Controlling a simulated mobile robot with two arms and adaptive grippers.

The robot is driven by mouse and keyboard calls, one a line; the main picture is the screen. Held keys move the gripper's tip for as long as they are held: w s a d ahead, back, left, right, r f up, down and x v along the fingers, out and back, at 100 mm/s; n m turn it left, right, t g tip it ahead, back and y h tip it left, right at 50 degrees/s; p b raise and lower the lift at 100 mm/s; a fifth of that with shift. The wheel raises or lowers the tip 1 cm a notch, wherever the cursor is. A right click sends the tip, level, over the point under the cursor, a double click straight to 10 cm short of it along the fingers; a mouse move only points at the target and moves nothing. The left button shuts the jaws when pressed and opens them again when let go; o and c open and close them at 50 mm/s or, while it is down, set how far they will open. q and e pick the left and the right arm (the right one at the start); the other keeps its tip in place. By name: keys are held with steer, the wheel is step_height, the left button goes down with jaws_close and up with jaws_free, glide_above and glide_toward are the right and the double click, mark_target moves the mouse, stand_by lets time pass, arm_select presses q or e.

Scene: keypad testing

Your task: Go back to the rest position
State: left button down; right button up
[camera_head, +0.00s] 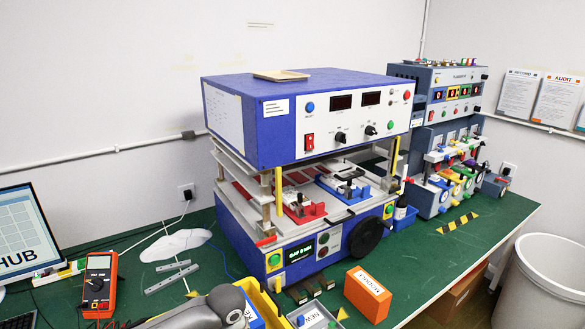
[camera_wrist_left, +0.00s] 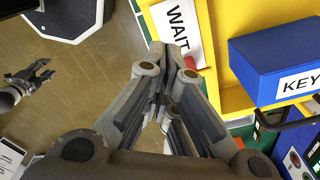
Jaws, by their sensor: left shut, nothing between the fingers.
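My left arm (camera_head: 222,306) shows as a grey link at the bottom of the head view, over the near table edge. Its fingers are not clear there. In the left wrist view my left gripper (camera_wrist_left: 170,65) is shut and empty. Its fingers are beside a yellow rack with a WAIT label (camera_wrist_left: 180,22), and I cannot tell whether they touch it. Another gripper, seemingly my right one (camera_wrist_left: 38,78), shows small at the left of the wrist view, over the floor. Its jaw opening is too small to judge.
The blue and white keypad tester (camera_head: 290,120) stands on the green table (camera_head: 420,265). An orange box (camera_head: 368,293), a yellow bin (camera_head: 262,305) and an orange multimeter (camera_head: 98,285) are near the front. A blue KEY bin (camera_wrist_left: 275,60) is at the wrist view's right. A white barrel (camera_head: 540,285) stands at right.

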arm_select(q)
steer(key=s+d+f+n+t+h, duration=0.1)
steer(key=s+d+n+t+h, duration=0.2)
steer(key=s+d, duration=0.7)
steer(key=s+a+n+y, duration=0.3)
steer(key=s+a+n, duration=0.95)
steer(key=a, duration=0.55)
step_height(320, 180, down, 30)
steer(key=s+b, duration=0.3)
steer(key=b, duration=0.1)
steer(key=s+a+f+g+b, duration=0.2)
steer(key=s+f, duration=1.4)
steer(key=f, duration=0.1)
steer(key=shift+a+f+m, duration=0.3)
steer(key=shift+a+m, duration=0.05)
